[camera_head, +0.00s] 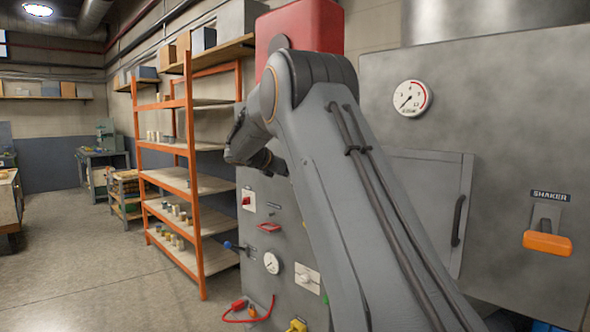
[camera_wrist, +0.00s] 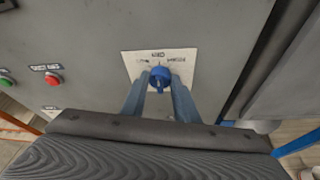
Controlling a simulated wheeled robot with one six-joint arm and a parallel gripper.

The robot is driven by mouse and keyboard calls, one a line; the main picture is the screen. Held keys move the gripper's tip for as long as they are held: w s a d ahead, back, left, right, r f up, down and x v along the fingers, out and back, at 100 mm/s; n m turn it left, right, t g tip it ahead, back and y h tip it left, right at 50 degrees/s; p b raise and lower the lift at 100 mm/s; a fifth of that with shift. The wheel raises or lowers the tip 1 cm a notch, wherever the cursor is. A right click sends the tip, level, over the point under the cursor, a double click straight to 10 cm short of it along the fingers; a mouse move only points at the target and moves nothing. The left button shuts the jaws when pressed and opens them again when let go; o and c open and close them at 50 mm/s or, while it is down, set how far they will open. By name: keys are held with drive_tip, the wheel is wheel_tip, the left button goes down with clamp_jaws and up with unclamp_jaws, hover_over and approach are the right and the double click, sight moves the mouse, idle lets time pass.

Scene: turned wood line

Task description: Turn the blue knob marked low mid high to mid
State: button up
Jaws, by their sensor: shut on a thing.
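The blue knob (camera_wrist: 159,74) sits on a white plate (camera_wrist: 132,59) on a grey panel in the wrist view. Small dark labels lie left of, above and right of the knob; their lettering is too small to read surely. A dark mark shows on the knob's lower part, but I cannot tell for sure where the knob points. My gripper (camera_wrist: 158,82) has one finger on each side of the knob and is shut on it. In the head view my arm hides the gripper, and I cannot make out the blue knob.
A green button (camera_wrist: 7,80) and a red button (camera_wrist: 53,79) are left of the plate. In the head view, a round gauge (camera_head: 412,98) and an orange SHAKER handle (camera_head: 547,243) are right of my arm.

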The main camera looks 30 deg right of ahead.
idle(0.3)
drive_tip(key=o, duration=1.1)
drive_tip(key=shift+c, duration=0.2)
drive_tip(key=b+v, duration=0.2)
drive_tip(key=v, duration=0.5)
drive_tip(key=shift+a+r, duration=0.2)
drive_tip(key=shift+a, duration=0.15)
drive_tip(key=shift+s, duration=0.1)
drive_tip(key=s+a+f+m+g+y, duration=0.1)
drive_tip(key=s+a+f+m+y, duration=0.2)
drive_tip(key=s+f, duration=0.5)
drive_tip(key=s+a+f+m+g+y, duration=0.25)
drive_tip(key=s+f, duration=0.45)
drive_tip(key=f, duration=0.4)
drive_tip(key=s+a+f+m+y, duration=0.2)
drive_tip(key=s+a+f+m, duration=0.2)
drive_tip(key=s, duration=0.5)
drive_tip(key=s+a+f+m+g+y, duration=0.1)
drive_tip(key=s+a+f+m+y, duration=0.1)
drive_tip(key=s+f+m, duration=0.3)
drive_tip(key=s+a+f+m+y, duration=0.3)
drive_tip(key=s+a+f+m, duration=0.2)
drive_tip(key=s, duration=0.8)
drive_tip(key=shift+a+f+m, duration=0.3)
drive_tip(key=shift+f+m, duration=0.05)
drive_tip(key=shift+f, duration=0.25)
